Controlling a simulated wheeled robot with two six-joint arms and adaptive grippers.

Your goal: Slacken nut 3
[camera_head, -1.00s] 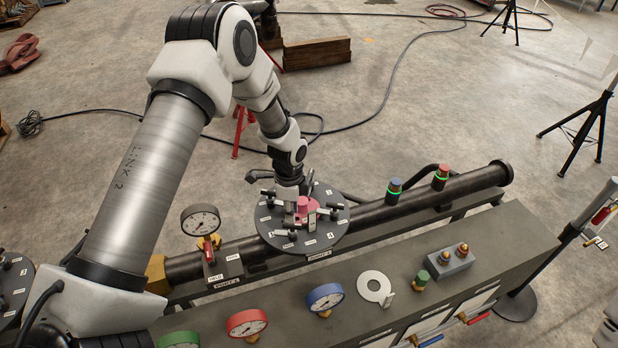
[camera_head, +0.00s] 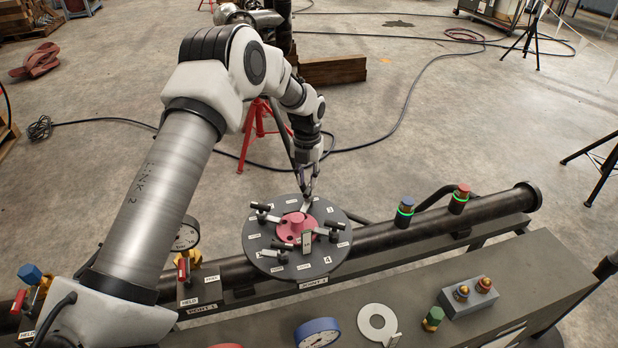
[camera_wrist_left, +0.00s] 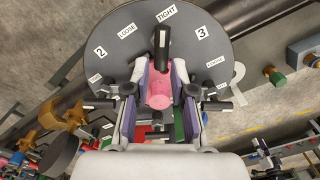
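A round dark disc (camera_head: 262,262) with a pink-red hub (camera_head: 296,226) sits on the black pipe. Several levers with black grips stand around the hub. In the left wrist view the disc (camera_wrist_left: 110,30) carries labels 2, LOOSE, TIGHT and 3 (camera_wrist_left: 202,32). A black-gripped lever (camera_wrist_left: 161,45) points up toward the TIGHT label. My left gripper (camera_head: 308,197) is at the disc's far side; its fingers (camera_wrist_left: 160,72) are apart, with that lever and the pink hub (camera_wrist_left: 159,92) showing between them. I cannot tell whether they touch the lever. My right gripper is not in view.
Blue-capped (camera_head: 404,212) and red-capped (camera_head: 459,198) posts with green rings stand along the pipe to the right. A dial gauge (camera_head: 186,236) is left of the disc.

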